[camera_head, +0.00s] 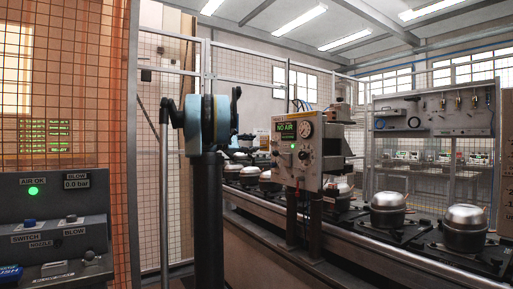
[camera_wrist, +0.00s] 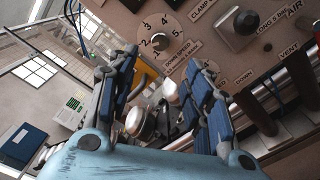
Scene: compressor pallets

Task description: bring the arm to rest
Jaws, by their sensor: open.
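My gripper (camera_wrist: 163,82) shows in the wrist view with its two blue-padded fingers spread apart. The gap between them holds nothing that I can see gripped. Through that gap, compressors with shiny domes (camera_wrist: 139,121) show beyond the fingers. In the head view my arm (camera_head: 207,125) stands folded up on its dark column, left of the middle. The gripper's fingers cannot be made out clearly there.
A control panel with a gauge and a "NO AIR" display (camera_head: 297,150) stands right of my arm. Its numbered dial (camera_wrist: 158,40) looks close in the wrist view. Compressors (camera_head: 466,229) sit on a conveyor (camera_head: 345,243). A switch box (camera_head: 53,240) and orange mesh (camera_head: 104,100) are left.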

